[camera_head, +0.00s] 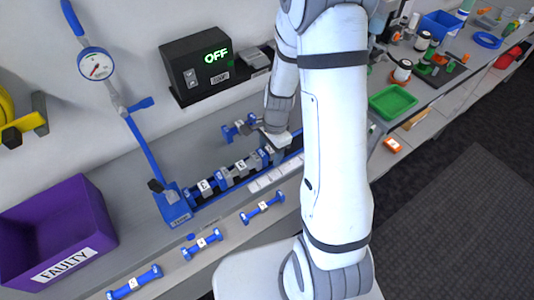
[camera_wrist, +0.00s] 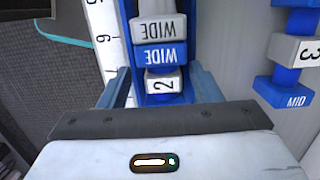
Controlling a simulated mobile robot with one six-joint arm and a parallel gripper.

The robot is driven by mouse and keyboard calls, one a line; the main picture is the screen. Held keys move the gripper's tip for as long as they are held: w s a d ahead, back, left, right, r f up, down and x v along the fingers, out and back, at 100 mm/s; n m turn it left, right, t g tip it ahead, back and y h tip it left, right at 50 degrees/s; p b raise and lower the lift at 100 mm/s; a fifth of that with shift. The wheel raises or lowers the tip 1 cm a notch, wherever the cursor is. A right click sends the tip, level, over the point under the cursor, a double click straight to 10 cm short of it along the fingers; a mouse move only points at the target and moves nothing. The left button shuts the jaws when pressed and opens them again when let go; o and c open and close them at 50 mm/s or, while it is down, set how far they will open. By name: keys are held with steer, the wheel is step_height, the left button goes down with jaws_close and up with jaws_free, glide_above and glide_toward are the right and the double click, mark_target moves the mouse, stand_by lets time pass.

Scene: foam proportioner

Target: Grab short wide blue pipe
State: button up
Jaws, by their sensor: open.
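In the wrist view a blue block marked WIDE (camera_wrist: 160,55) sits in a blue-walled channel, next to a grey block marked WIDE (camera_wrist: 158,26). A white label reading 2 (camera_wrist: 163,83) joins the blue block on the near side, with more blue around it. This looks like a wide blue pipe; its length is partly hidden by my gripper. My gripper (camera_wrist: 161,82) is open, with one finger on each side of the label. I cannot tell whether the fingers touch. In the head view my gripper (camera_head: 272,142) is over the blue rack (camera_head: 207,207), partly hidden by my arm.
Another pipe, labelled 3 and MID (camera_wrist: 290,85), stands right of the channel. Blue-ended pipes (camera_head: 201,243) lie along the bench front. A purple FAULTY bin (camera_head: 60,225), a gauge (camera_head: 96,65) and a black box reading OFF (camera_head: 200,62) stand around the rack.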

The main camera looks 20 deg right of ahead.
steer(key=c, duration=1.1)
steer(key=shift+c, duration=0.2)
